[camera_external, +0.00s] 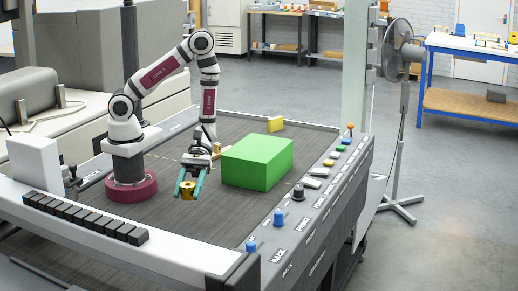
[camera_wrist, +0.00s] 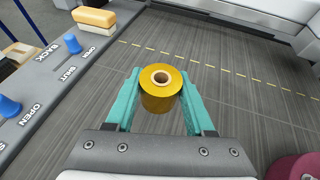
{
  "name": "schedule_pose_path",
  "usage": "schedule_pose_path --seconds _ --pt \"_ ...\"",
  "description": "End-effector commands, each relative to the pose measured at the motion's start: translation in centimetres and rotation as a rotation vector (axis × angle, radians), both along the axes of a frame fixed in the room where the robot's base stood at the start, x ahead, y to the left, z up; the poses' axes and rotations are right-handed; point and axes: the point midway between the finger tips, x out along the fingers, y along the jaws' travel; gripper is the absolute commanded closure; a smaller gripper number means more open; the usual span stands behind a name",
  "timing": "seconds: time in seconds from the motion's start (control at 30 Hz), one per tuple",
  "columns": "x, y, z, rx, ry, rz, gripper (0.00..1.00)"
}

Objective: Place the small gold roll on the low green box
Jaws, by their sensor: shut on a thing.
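The small gold roll (camera_external: 187,191) is a short upright cylinder with a pale hollow core. It also shows in the wrist view (camera_wrist: 159,100), between two teal fingers. My gripper (camera_external: 190,189) points down and is shut on the roll, one finger on each side. I cannot tell for sure whether the roll touches the dark bed or hangs just above it. The low green box (camera_external: 257,164) stands on the bed to the right of my gripper and apart from it in the external view. It does not show in the wrist view.
A yellow block (camera_external: 276,124) lies behind the green box. A small tan object (camera_external: 217,148) is near my wrist. A control panel (camera_external: 315,184) with knobs edges the bed at right. Black keys (camera_external: 85,219) line the front rail. The bed's near middle is clear.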

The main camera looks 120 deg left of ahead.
Motion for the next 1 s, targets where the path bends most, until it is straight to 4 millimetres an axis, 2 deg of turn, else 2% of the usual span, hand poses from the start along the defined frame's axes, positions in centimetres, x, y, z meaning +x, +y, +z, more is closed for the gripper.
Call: schedule_pose_path --seconds 0.1,0.23,0.37,0.47,0.6,0.7,0.8,0.9,1.0 --pt "0.0 0.0 1.9 0.002 -0.003 0.0 1.0" --pt "0.1 0.1 2.6 0.0 0.0 0.006 1.0" --pt "1.5 2.0 3.2 0.0 -0.001 0.092 1.0" --pt "3.4 5.3 4.4 0.003 -0.004 0.231 1.0" --pt "5.9 11.6 7.0 0.003 -0.006 0.484 1.0" --pt "6.8 16.7 9.4 0.003 -0.007 0.677 1.0" --pt "7.0 20.9 11.6 0.003 -0.006 0.836 1.0" --pt "6.7 23.6 13.1 0.0 -0.003 0.937 1.0" --pt "6.5 25.1 13.5 -0.002 0.001 0.981 1.0"
